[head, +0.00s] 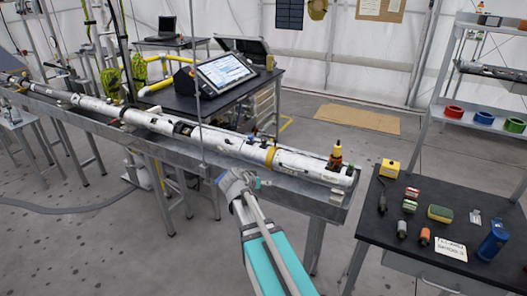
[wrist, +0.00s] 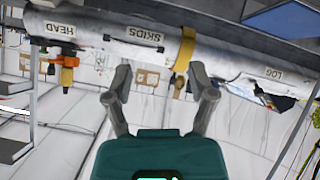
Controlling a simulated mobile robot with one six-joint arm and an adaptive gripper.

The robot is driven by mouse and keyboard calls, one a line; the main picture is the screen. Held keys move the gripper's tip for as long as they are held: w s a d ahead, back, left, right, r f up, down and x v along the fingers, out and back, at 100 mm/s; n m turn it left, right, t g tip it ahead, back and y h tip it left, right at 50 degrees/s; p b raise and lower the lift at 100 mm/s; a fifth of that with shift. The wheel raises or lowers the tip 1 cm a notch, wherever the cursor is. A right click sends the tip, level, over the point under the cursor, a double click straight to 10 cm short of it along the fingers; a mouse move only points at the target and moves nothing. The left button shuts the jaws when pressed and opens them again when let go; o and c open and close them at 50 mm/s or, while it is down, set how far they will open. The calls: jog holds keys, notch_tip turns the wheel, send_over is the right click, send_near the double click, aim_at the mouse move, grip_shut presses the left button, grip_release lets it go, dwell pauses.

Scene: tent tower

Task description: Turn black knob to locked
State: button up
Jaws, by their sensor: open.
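A long white tube tool (head: 225,144) lies along a grey metal trough (head: 325,190). In the wrist view the white tube (wrist: 230,65) appears upside down, with HEAD, SKIDS and LOG labels. A yellow band (head: 270,158) circles it; the band also shows in the wrist view (wrist: 186,50). An orange and black fitting (head: 336,157) stands on the tube's near end and also shows in the wrist view (wrist: 68,62). I cannot clearly pick out the black knob. My gripper (wrist: 161,72) is open and empty, its fingers beside the tube near the band; contact cannot be told.
A black table (head: 400,255) at right holds small tools, a yellow box (head: 389,168) and a blue can (head: 493,240). A monitor (head: 226,70) stands on a bench behind the tube. A shelf (head: 445,120) is at right. Floor at lower left is mostly clear.

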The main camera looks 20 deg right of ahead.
jog(key=w+d+m+t+h+b, duration=0.1)
jog(key=w+d+t+h+b, duration=0.25)
jog(key=w, duration=0.35)
jog(key=t+b, duration=0.4)
send_near(263, 143)
jog(key=shift+s+a+r+y, duration=0.2)
jog(key=shift+s+a, duration=0.15)
jog(key=shift+s, duration=0.2)
jog(key=shift+s+a+r+y, duration=0.15)
jog(key=shift+s+a, duration=0.2)
jog(key=shift+s, duration=0.2)
jog(key=shift+w+d+f, duration=0.1)
jog(key=x, duration=1.3)
jog(key=shift+w+d, duration=0.1)
jog(key=shift+w, duration=0.1)
grip_shut()
